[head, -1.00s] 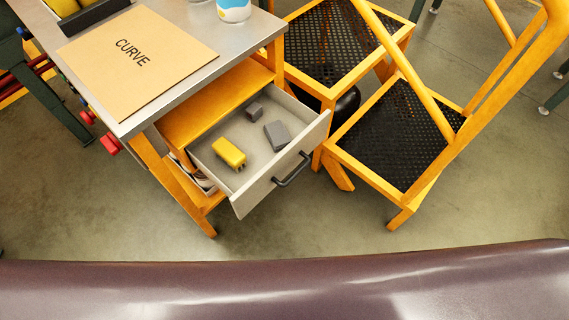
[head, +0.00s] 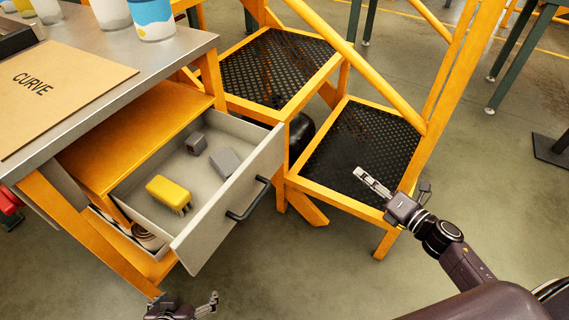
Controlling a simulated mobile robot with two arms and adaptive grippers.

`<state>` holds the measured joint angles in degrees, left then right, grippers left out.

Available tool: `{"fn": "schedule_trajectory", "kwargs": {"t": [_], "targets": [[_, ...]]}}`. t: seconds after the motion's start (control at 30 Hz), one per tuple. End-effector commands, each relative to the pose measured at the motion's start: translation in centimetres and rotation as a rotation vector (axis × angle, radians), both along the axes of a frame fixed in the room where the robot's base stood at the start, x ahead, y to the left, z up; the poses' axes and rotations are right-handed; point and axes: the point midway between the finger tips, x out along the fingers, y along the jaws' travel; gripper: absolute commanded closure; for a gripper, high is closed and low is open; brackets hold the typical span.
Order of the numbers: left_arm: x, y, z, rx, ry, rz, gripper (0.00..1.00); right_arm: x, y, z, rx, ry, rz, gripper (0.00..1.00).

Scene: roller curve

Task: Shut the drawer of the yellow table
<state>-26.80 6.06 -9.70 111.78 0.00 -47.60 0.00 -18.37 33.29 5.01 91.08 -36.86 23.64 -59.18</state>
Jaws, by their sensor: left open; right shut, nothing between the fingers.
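The yellow table (head: 215,78) has a metal top and stands at the left in the head view. Its grey drawer (head: 228,205) is pulled out, with a black bar handle (head: 250,199) on its front. A yellow block (head: 168,193) and two grey blocks (head: 224,161) lie inside. My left gripper (head: 212,303) is open and empty at the bottom edge, below the drawer front and apart from it. My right gripper (head: 372,183) is shut and empty, right of the handle, in front of the step platform in the picture.
A yellow step platform (head: 318,190) with black mesh treads stands just right of the drawer. A board marked CURVE (head: 75,75) and several cups, one blue and white (head: 152,20), are on the tabletop. Floor (head: 310,265) in front is clear.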

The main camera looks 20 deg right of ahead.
Motion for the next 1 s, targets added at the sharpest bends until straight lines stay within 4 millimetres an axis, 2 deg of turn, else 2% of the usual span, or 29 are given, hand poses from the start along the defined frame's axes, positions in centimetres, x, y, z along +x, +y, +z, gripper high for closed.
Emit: {"fn": "schedule_trajectory", "kwargs": {"t": [0.07,0.2,0.3,0.4,0.53,0.67,1.0], "targets": [[0.9,-0.2,1.4,-0.01,-0.053,0.0,0.11,0.2,2.1,2.2,-0.165,-0.128,0.114,1.0],[1.6,-0.3,5.6,-0.025,-0.129,0.001,0.11,-0.8,6.0,6.3,-0.441,-0.34,0.29,1.0],[1.5,-0.3,8.0,-0.032,-0.168,0.001,0.11,-1.9,8.4,8.1,-0.593,-0.459,0.382,1.0],[1.4,-0.3,9.8,-0.037,-0.196,0.001,0.11,-2.9,9.9,9.2,-0.693,-0.538,0.441,1.0],[1.2,-0.3,10.8,-0.039,-0.21,0.001,0.11,-3.4,10.8,9.8,-0.749,-0.584,0.474,1.0],[1.3,-0.4,11.2,-0.041,-0.215,0.0,0.11,-2.9,11.5,10.1,-0.756,-0.592,0.479,1.0],[1.3,-0.4,11.2,-0.041,-0.215,0.0,0.11,0.5,14.7,10.2,-0.753,-0.59,0.474,1.0]]}}
